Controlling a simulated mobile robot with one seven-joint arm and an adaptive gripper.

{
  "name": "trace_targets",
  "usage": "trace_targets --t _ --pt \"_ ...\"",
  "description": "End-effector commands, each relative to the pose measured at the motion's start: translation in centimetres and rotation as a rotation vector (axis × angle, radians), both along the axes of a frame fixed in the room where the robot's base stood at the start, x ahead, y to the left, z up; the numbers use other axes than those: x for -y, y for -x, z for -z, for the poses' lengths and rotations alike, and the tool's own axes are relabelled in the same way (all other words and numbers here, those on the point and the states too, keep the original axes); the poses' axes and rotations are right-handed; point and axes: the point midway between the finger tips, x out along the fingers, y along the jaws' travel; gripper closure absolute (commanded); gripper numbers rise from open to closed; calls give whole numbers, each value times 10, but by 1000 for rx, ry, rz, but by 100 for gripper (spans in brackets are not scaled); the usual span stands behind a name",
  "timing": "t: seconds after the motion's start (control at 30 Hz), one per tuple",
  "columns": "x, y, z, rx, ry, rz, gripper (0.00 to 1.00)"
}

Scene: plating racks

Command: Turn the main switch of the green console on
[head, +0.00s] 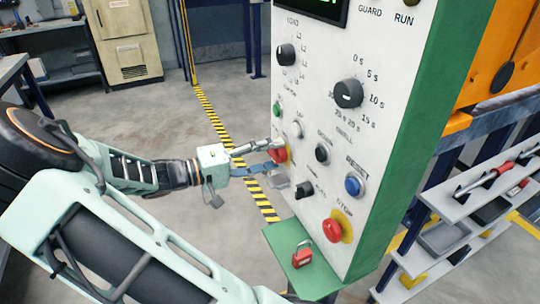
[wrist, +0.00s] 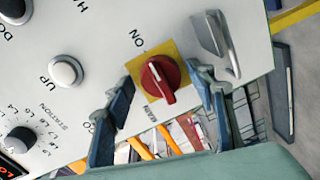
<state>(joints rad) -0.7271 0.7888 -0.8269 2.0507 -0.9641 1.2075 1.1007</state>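The green console (head: 410,130) has a white front panel (head: 325,100) covered with controls. Its main switch is a red knob (head: 280,155) at the panel's left edge, partly hidden by my fingers. In the wrist view the red knob (wrist: 160,79) sits on a yellow square plate, with MAIN and ON lettered beside it. Its raised grip with a white line runs at a slant. My gripper (head: 273,155) is at the panel, and in the wrist view my gripper (wrist: 162,84) is open, one finger on each side of the knob. Gaps show between fingers and knob; depth contact is unclear.
A grey metal piece (wrist: 214,42) on the panel is close to the right finger. A white UP button (wrist: 65,71) is to the left. A red padlock (head: 303,256) lies on the console's green ledge (head: 288,236). A tool rack (head: 460,205) stands at right.

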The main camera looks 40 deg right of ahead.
Motion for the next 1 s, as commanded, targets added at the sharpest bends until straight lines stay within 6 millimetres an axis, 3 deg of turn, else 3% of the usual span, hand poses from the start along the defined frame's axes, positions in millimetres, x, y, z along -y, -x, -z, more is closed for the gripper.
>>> trace_targets --t 0.37,0.8,1.0 --pt "-7 -2 0 -1 -1 -2 47" --pt "-90 -22 -7 0 0 -3 47" --pt "-112 -27 -9 0 -1 -1 47"
